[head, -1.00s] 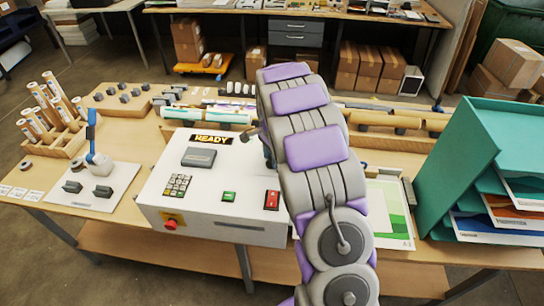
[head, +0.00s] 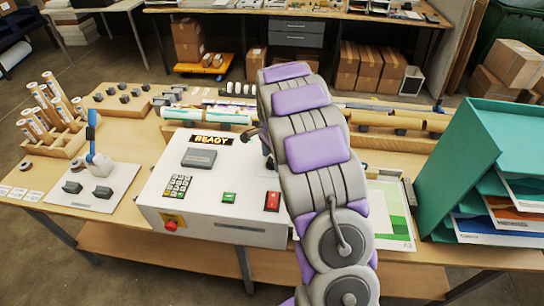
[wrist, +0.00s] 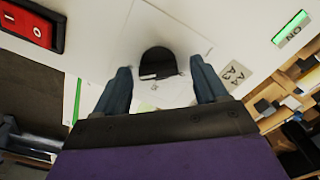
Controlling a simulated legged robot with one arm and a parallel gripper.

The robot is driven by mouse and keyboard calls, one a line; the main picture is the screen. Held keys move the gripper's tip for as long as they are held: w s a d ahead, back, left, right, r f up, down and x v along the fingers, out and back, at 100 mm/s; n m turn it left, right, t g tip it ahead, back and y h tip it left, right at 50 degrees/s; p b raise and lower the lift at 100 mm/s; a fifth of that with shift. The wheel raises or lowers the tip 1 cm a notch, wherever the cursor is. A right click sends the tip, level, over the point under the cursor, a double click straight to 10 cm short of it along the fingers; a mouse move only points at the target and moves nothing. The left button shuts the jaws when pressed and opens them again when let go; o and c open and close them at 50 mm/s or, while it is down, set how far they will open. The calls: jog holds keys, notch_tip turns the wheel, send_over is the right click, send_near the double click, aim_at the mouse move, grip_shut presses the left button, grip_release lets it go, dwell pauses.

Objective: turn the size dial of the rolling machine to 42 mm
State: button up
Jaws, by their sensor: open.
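The white rolling machine (head: 215,180) stands on the wooden bench in the head view, with a READY display (head: 212,140). In the wrist view my gripper (wrist: 161,68) is open, with one dark blue finger on each side of a dark, rounded, knob-like shape (wrist: 158,60) on the white panel. This looks like the size dial. The fingers appear apart from it; contact cannot be told. No 42 mm mark is readable.
In the head view, a keypad (head: 177,186) and a red stop knob (head: 171,225) are on the machine. A teal paper rack (head: 465,150) stands at right.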

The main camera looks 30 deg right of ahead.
aim_at(272, 160)
notch_tip(272, 160, up, 17)
jog(key=shift+r, duration=0.15)
dwell(0.4)
dwell(0.4)
jog(key=s+a+f+n+b, duration=0.2)
jog(key=s+a+n, duration=0.15)
jog(key=s, duration=0.35)
jog(key=s+a+f+n+g+b, duration=0.1)
jog(key=s+a+n+b, duration=0.1)
jog(key=s+a+b, duration=0.3)
jog(key=s+a+f+n, duration=0.2)
jog(key=s+a+n, duration=0.1)
jog(key=s, duration=0.5)
jog(key=s+a+f+n+b, duration=0.2)
jog(key=s+f+n, duration=0.2)
jog(key=s, duration=0.6)
jog(key=s+a+f+n+b, duration=0.2)
jog(key=s+f+n+b, duration=0.1)
jog(key=s+f, duration=0.4)
jog(key=s+n, duration=0.1)
jog(key=s, duration=0.2)
jog(key=shift+a+g, duration=0.3)
jog(key=shift+g, duration=0.1)
jog(key=shift+n, duration=0.25)
jog(key=shift+c, duration=0.2)
